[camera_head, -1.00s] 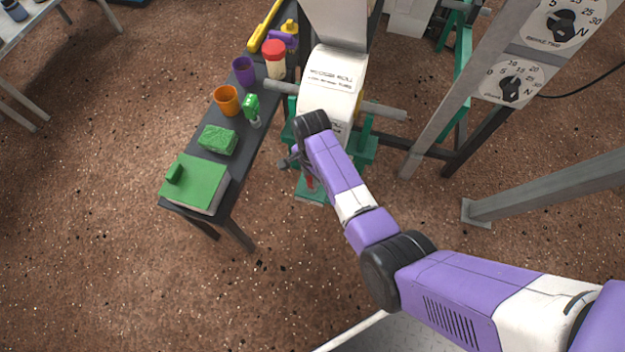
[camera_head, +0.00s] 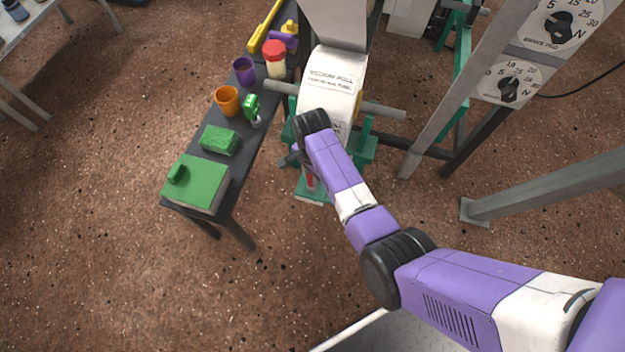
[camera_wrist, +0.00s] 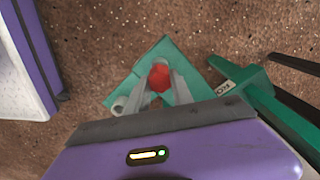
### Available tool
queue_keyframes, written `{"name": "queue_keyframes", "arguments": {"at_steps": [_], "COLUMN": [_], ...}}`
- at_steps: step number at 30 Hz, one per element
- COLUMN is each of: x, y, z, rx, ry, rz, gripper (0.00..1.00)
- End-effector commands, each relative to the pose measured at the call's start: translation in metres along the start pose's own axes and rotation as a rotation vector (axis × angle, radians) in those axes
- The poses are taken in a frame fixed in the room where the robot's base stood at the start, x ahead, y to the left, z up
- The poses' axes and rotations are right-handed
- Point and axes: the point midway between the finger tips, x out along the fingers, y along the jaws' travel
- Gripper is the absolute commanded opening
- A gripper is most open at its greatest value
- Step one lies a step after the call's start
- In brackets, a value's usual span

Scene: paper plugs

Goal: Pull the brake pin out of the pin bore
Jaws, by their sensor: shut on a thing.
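The brake pin has a red head (camera_wrist: 160,77), which shows in the wrist view between my two grey fingers. A red part also shows in the head view (camera_head: 311,183), low beside the green stand. My gripper (camera_wrist: 160,88) is shut on the pin, above a green base plate (camera_wrist: 150,55). In the head view my wrist hides most of the gripper and the pin's upper end. The pin bore is hidden, so I cannot tell how deep the pin sits in it.
A paper roll (camera_head: 333,85) on a bar through its core stands just behind my wrist. A dark bench (camera_head: 200,150) to the left holds a green box, a sponge, cups and bottles. A grey post (camera_head: 540,185) and dial panels stand right.

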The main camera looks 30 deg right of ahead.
Motion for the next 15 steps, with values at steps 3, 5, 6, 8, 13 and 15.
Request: {"name": "queue_keyframes", "arguments": {"at_steps": [3,5,6,8,13,15], "x": [-0.002,-0.003,-0.004,-0.006,-0.010,-0.012], "y": [0.000,0.000,0.000,0.000,0.000,0.000], "z": [0.000,0.000,0.000,0.000,0.000,0.000], "rx": [0.000,0.000,0.000,0.000,0.000,0.000], "ry": [0.000,0.000,0.000,0.000,0.000,0.000], "rz": [0.000,0.000,0.000,0.000,0.000,-0.001], "gripper": [0.00,0.00,0.00,0.00,0.00,0.00]}}
